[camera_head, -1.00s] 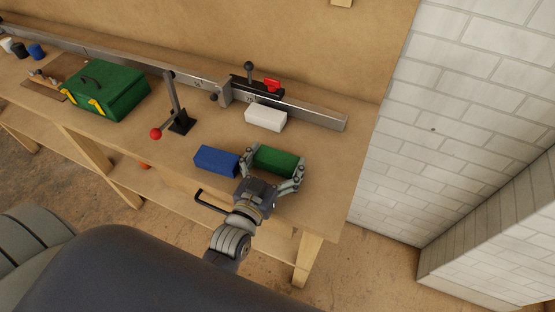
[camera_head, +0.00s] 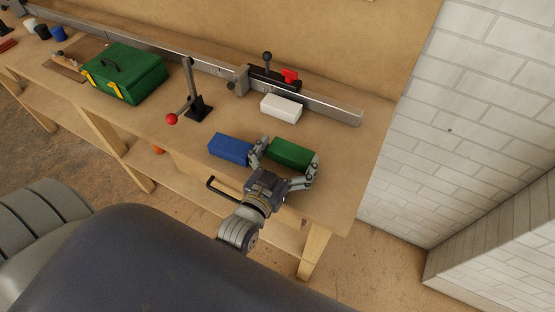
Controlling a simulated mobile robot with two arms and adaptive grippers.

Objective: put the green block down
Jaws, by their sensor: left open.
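The green block (camera_head: 290,152) lies on the workbench (camera_head: 345,190) near its right end. My left gripper (camera_head: 287,158) is open, with one finger at each side of the green block. I cannot tell whether the fingers touch it. The blue block (camera_head: 229,148) lies just left of the left finger. The white block (camera_head: 281,107) lies farther back, in front of the metal rail. My right gripper is not in view.
A green toolbox (camera_head: 135,72) is farther left. A metal rail (camera_head: 335,112) with a red-handled clamp runs along the back. A brick wall (camera_head: 460,120) is to the right.

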